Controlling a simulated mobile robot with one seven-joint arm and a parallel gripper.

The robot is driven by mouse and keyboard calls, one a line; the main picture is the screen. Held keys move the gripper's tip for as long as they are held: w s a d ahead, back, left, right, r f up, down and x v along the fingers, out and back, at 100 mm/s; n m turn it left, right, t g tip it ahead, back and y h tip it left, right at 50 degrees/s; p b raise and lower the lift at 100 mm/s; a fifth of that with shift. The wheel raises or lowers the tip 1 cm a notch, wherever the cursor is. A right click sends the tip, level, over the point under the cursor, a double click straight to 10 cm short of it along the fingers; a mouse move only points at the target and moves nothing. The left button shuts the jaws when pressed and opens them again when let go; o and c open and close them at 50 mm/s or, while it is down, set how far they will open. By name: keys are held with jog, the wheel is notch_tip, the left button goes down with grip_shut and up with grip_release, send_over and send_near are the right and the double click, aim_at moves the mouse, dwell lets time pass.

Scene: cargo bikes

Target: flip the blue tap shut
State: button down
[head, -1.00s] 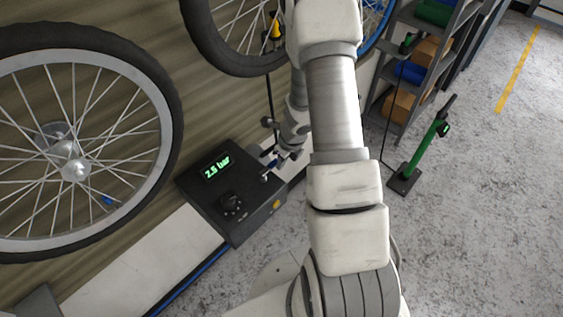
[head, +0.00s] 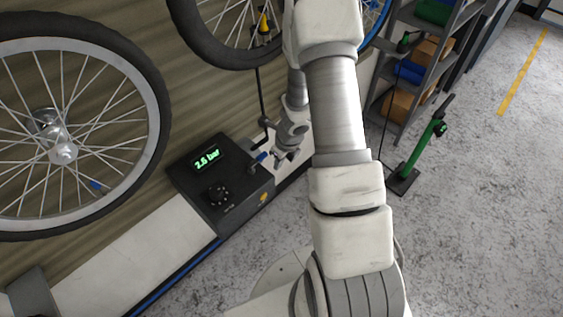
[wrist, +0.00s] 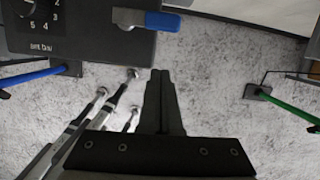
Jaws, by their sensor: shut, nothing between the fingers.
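The blue tap (head: 262,156) is a small blue lever on the right side of a black box (head: 228,205) with a dial and a green readout of 2.6 bar. In the wrist view the tap (wrist: 162,21) sits at the box's right edge, its lever pointing right, away from the box. My gripper (head: 280,160) is just right of the tap in the head view. In the wrist view my gripper (wrist: 160,72) is shut and empty, its fingertips below the lever in the picture with a visible gap. I cannot tell the depth between them.
A large bike wheel (head: 158,105) stands left of the box, another wheel (head: 215,58) above it. A green floor pump (head: 422,150) and a shelf with boxes (head: 410,70) stand at right. A blue hose (wrist: 32,76) runs left below the box.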

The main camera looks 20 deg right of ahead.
jog(key=a+p+v, duration=0.1)
jog(key=p+v, duration=0.2)
jog(key=v, duration=0.7)
jog(key=shift+d+p, duration=0.4)
jog(key=w+d+r+m+t+h+b, duration=0.1)
jog(key=d+r+m+t+h, duration=0.15)
jog(key=r+m, duration=0.75)
jog(key=w+d+r+m+t+h+b, duration=0.1)
jog(key=r+m+t+h, duration=0.15)
jog(key=r+m, duration=0.8)
jog(key=s+a+r+m+g+y+b, duration=0.1)
jog(key=s+a+r+m+y, duration=0.1)
jog(key=s+a+m, duration=0.4)
jog(key=s+a+r+m+g+y+b, duration=0.1)
jog(key=s+a+r+m, duration=0.3)
jog(key=s+m, duration=0.9)
jog(key=a+m, duration=0.1)
jog(key=a, duration=0.2)
jog(key=shift+a+r+y, duration=0.15)
jog(key=shift+y, duration=0.25)
